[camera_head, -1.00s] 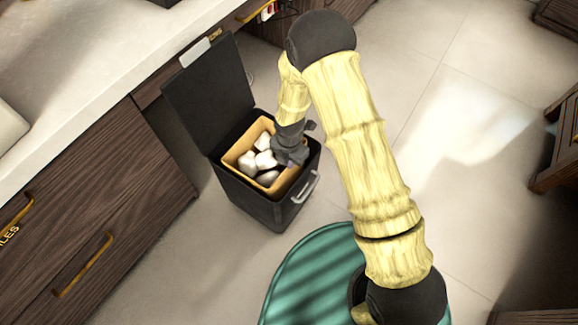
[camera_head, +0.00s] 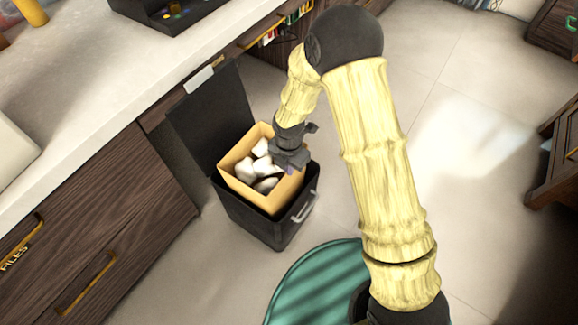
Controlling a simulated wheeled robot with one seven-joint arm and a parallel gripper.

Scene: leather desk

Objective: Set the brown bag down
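The brown bag (camera_head: 245,193), a tan open-topped bag with several white crumpled lumps (camera_head: 264,166) in it, stands partly out of the black bin (camera_head: 252,222). Its lower part is hidden inside the bin. My gripper (camera_head: 289,164) is at the bag's right rim and appears shut on it. The fingertips are small and partly hidden against the rim.
The bin's black lid (camera_head: 212,113) stands open behind it. A dark wood desk (camera_head: 110,195) with a pale top is close on the left. A teal round surface (camera_head: 315,285) lies in front. Pale tiled floor (camera_head: 465,110) is open to the right.

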